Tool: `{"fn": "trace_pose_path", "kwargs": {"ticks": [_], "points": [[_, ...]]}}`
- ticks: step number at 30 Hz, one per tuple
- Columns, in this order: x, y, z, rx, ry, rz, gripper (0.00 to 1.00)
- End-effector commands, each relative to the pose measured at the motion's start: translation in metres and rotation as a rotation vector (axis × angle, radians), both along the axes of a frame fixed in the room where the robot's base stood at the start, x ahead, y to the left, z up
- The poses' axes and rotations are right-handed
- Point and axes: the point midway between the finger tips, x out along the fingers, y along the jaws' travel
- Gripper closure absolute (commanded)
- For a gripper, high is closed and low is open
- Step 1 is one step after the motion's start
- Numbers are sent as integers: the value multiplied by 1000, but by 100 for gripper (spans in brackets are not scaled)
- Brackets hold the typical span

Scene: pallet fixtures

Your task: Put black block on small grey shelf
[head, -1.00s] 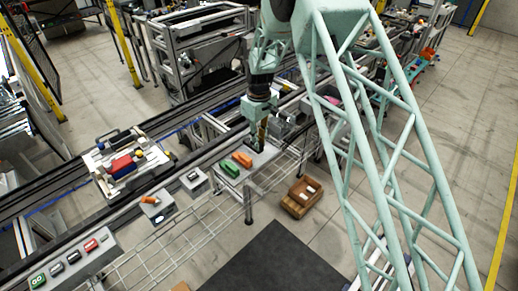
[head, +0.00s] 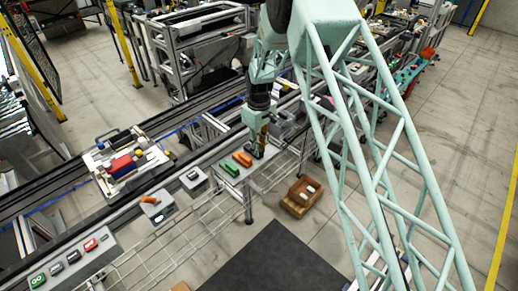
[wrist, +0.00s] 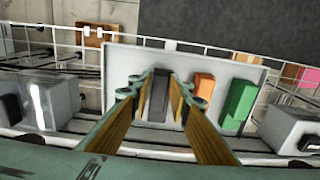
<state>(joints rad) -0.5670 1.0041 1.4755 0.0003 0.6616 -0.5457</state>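The black block (wrist: 159,95) lies on a larger grey shelf (wrist: 203,56), beside an orange block (wrist: 204,88) and a green block (wrist: 239,104). My gripper (wrist: 161,82) has a finger on each side of the black block, very close to its sides; I cannot tell whether they press on it. In the head view my gripper (head: 258,153) is down at that shelf (head: 229,182) and mostly hides the block. Two small grey stands are left of it, one (head: 197,188) with a dark item on top, one (head: 158,219) with an orange item. Which is the named shelf is unclear.
The green block (head: 229,168) and orange block (head: 242,159) stand close to my gripper. A grey box (wrist: 293,128) is right in the wrist view, and a pale box (wrist: 48,103) is left. A wire rail (wrist: 190,43) runs along the shelf's edge. Brown crates (head: 301,195) are on the floor.

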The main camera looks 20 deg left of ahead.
Motion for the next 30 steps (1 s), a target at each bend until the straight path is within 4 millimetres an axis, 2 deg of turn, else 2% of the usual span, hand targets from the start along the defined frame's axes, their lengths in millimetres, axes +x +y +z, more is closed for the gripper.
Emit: {"fn": "trace_pose_path", "kwargs": {"ticks": [3,18,23,30], "points": [[0,0,1,0,0,0,72],[0,0,5,0,0,0,72],[1,0,16,0,-1,0,72],[1,0,44,1,-2,0,72]]}}
